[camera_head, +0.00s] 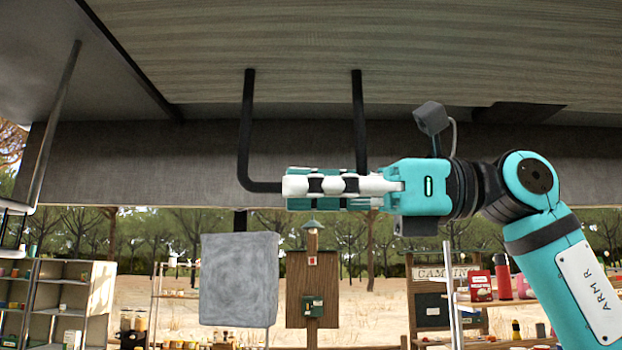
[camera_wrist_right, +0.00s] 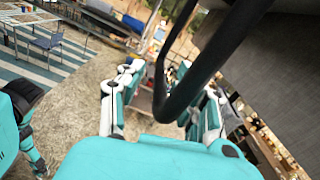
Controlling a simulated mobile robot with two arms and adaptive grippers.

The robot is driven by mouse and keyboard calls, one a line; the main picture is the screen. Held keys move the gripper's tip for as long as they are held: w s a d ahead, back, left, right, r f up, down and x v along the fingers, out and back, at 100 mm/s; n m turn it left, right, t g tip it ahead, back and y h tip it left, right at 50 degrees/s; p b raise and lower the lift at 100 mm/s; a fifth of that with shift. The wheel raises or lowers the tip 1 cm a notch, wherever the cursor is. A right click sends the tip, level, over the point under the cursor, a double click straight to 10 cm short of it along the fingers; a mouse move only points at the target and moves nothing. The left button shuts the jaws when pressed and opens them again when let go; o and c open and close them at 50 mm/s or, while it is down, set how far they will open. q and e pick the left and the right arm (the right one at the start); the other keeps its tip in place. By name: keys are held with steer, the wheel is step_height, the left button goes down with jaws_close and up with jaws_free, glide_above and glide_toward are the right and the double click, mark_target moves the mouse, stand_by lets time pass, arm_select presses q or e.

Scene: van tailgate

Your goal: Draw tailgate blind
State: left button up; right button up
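A dark U-shaped handle (camera_head: 246,130) hangs from the pale ribbed panel overhead, in front of a dark grey band (camera_head: 450,148) that could be the blind; I cannot tell for sure. My right gripper (camera_head: 290,186) comes in from the right at the handle's lower bar and covers part of it. In the right wrist view the gripper's two fingers (camera_wrist_right: 160,85) stand apart, with the dark handle (camera_wrist_right: 208,62) passing between them. I see no clear grip on the bar. My left gripper is not in view.
A grey hanging panel (camera_head: 240,280) and a wooden board (camera_head: 312,285) are below the handle. Shelves (camera_head: 70,295) stand at the left, and stocked shelves (camera_head: 500,305) at the right. A slanted strut (camera_head: 52,125) is at the upper left.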

steer(key=shift+d, duration=0.1)
jaws_close()
stand_by(0.3)
